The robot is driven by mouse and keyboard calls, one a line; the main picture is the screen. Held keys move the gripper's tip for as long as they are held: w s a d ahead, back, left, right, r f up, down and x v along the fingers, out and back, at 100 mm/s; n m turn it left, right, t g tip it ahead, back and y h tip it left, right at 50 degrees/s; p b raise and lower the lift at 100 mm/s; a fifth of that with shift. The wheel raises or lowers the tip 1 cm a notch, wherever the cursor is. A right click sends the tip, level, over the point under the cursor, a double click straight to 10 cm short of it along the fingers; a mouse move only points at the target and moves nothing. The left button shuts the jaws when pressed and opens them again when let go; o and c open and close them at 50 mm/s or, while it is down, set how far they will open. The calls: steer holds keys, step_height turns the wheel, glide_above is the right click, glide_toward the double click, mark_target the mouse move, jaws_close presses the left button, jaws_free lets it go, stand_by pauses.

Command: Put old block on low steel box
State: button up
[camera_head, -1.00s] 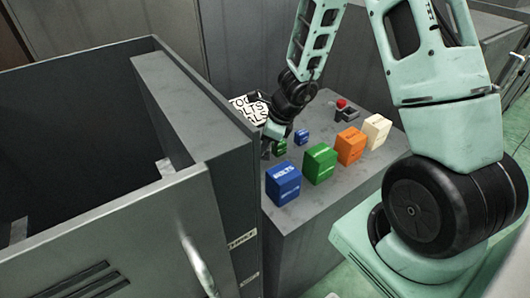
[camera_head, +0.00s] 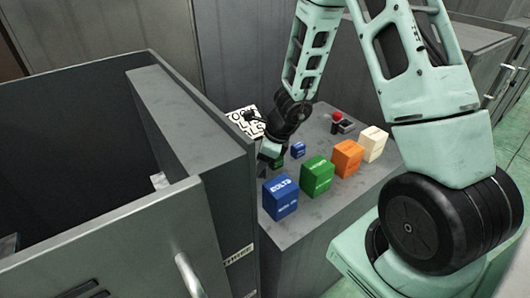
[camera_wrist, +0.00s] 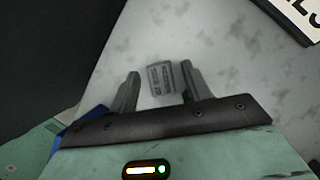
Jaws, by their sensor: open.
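A small grey block (camera_wrist: 161,79) with dark markings lies on a pale grey top in the wrist view; it looks like the old block. My gripper (camera_wrist: 160,72) is open, with one finger on each side of the block. I cannot tell whether the fingers touch it. In the head view my gripper (camera_head: 267,156) is down at the left side of the grey steel box top (camera_head: 322,208), and the grey block is hidden there. I cannot tell which steel surface is the low steel box.
Blue (camera_head: 281,197), green (camera_head: 317,176), orange (camera_head: 347,158) and cream (camera_head: 373,144) boxes stand in a row. Small blue (camera_head: 298,150) and green (camera_head: 277,161) blocks sit near my gripper. A red-buttoned device (camera_head: 338,120) is behind. A tall open grey cabinet (camera_head: 190,120) stands close at left.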

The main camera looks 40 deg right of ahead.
steer(key=p+v, duration=0.5)
steer(key=v, duration=0.7)
steer(key=shift+s, duration=0.1)
